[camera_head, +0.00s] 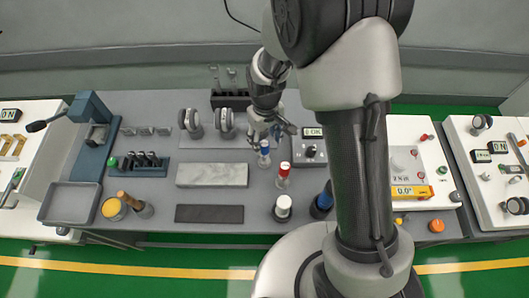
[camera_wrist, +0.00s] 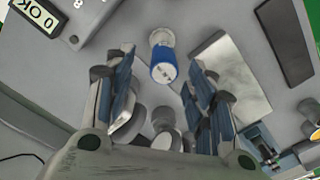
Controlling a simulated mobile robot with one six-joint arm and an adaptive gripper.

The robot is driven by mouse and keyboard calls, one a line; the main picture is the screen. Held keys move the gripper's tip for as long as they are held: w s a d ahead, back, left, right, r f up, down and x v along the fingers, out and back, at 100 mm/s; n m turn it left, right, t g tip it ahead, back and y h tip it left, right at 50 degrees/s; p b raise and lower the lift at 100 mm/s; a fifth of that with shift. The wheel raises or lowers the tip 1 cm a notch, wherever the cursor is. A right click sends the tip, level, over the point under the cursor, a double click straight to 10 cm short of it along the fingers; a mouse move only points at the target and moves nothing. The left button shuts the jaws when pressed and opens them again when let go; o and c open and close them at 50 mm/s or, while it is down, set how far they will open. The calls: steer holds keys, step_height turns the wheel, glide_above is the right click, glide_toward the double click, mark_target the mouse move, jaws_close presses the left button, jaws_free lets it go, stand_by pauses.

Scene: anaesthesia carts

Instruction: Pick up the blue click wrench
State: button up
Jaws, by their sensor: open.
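The blue click wrench (camera_head: 264,156) stands upright on the grey bench, with a blue body and a pale base. In the wrist view, my gripper (camera_wrist: 160,72) is open and empty, one finger on each side of the wrench. I cannot tell how far the fingertips are above it.
A red-topped tool (camera_head: 283,174) and a white-topped one (camera_head: 283,207) stand nearby. A dark blue-ringed item (camera_head: 322,203) stands beside my arm. The OK display box (camera_head: 312,146) is close on the right. A pale stone slab (camera_head: 212,175) lies left.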

mark_target(264, 149)
steer(key=f+b, duration=0.1)
steer(key=f, duration=0.2)
steer(key=f+b, duration=0.1)
steer(key=f, duration=0.2)
steer(key=shift+s+a+f, duration=0.1)
steer(key=shift+a+f, duration=0.1)
steer(key=shift+r, duration=0.1)
jaws_close()
stand_by(0.4)
